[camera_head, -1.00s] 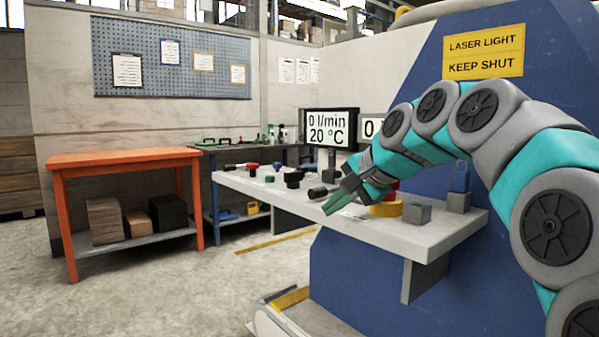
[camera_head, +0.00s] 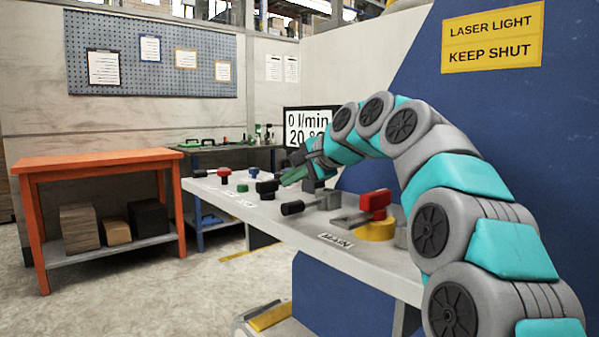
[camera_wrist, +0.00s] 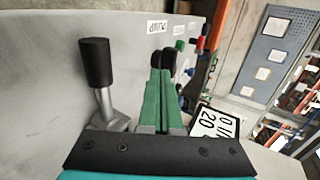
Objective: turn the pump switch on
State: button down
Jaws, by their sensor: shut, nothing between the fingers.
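A black knob (camera_head: 266,188) stands on the grey console shelf, just left of my gripper (camera_head: 284,182). In the wrist view, rounded black shapes (camera_wrist: 168,61) show at the tips of my green fingers (camera_wrist: 160,78), beside a label reading PUMP (camera_wrist: 157,26). I take these shapes to be the pump switch; its position is hard to read, and I cannot tell whether the fingers touch it. My gripper is shut and empty. The display (camera_head: 306,121) reads 0 l/min and 20 °C, partly hidden by my arm.
A lever with a black grip (camera_wrist: 96,65) stands close left of my fingers in the wrist view. Red (camera_head: 224,171), green (camera_head: 242,188) and blue (camera_head: 254,172) knobs stand farther along the shelf. A red handle (camera_head: 375,203) on a yellow base is nearer, by a MAIN label (camera_head: 336,240).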

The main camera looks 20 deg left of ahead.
aim_at(263, 187)
jog(key=x, duration=0.4)
jog(key=shift+w+a, duration=0.15)
jog(key=shift+a, duration=0.15)
jog(key=shift+w+a+r+p, duration=0.1)
jog(key=shift+w+a+p, duration=0.15)
jog(key=shift+a, duration=0.25)
jog(key=shift+w+a+p, duration=0.15)
jog(key=shift+w+a, duration=0.25)
jog(key=shift+a, duration=0.1)
jog(key=shift+w+a, duration=0.2)
jog(key=shift+a, duration=0.15)
